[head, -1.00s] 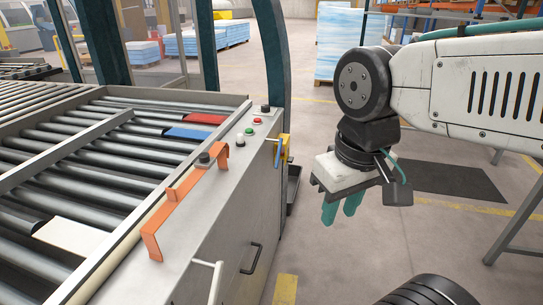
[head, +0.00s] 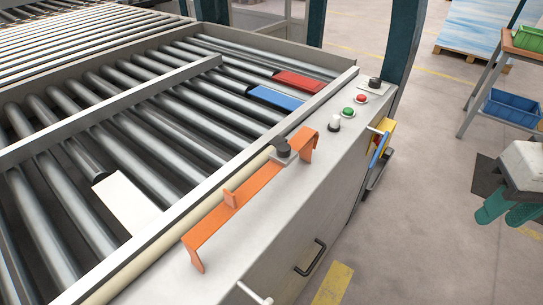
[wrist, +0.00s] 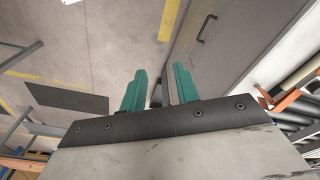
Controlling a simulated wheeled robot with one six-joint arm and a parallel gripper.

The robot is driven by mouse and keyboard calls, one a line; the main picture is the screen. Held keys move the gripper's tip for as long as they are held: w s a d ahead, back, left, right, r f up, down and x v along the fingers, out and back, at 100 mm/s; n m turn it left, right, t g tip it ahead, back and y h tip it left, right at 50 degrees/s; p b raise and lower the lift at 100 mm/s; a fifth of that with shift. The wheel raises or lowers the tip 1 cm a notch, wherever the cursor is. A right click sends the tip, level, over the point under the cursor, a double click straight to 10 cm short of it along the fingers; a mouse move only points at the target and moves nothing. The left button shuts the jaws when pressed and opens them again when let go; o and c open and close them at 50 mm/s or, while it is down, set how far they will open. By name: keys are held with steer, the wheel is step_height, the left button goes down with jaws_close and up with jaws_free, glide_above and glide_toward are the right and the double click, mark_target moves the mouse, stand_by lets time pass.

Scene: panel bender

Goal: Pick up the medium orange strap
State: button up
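An orange strap (head: 215,220) with bent-down ends and a small upright tab lies along the light-grey ledge of the machine. It runs from near the black knob to the near part of the ledge. Orange also shows at the right of the wrist view (wrist: 288,102). I cannot tell whether it is one piece or several. My gripper (head: 507,212), with teal fingers, hangs at the right edge of the head view, well apart from the strap. In the wrist view its fingers (wrist: 159,88) stand apart with nothing between them.
A roller bed (head: 150,130) lies left of the ledge, with red (head: 300,81), blue (head: 275,97) and white (head: 127,203) pieces on it. Control buttons (head: 348,112) and a yellow holder (head: 383,135) are at the ledge's far end. Open floor lies right of the machine.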

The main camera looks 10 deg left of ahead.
steer(key=w+a+r+n, duration=0.35)
steer(key=w+a, duration=0.25)
steer(key=a, duration=0.3)
steer(key=n+g, duration=0.1)
steer(key=n, duration=0.7)
glide_above(231, 194)
step_height(231, 194, down, 7)
steer(key=shift+f, duration=0.5)
jaws_close()
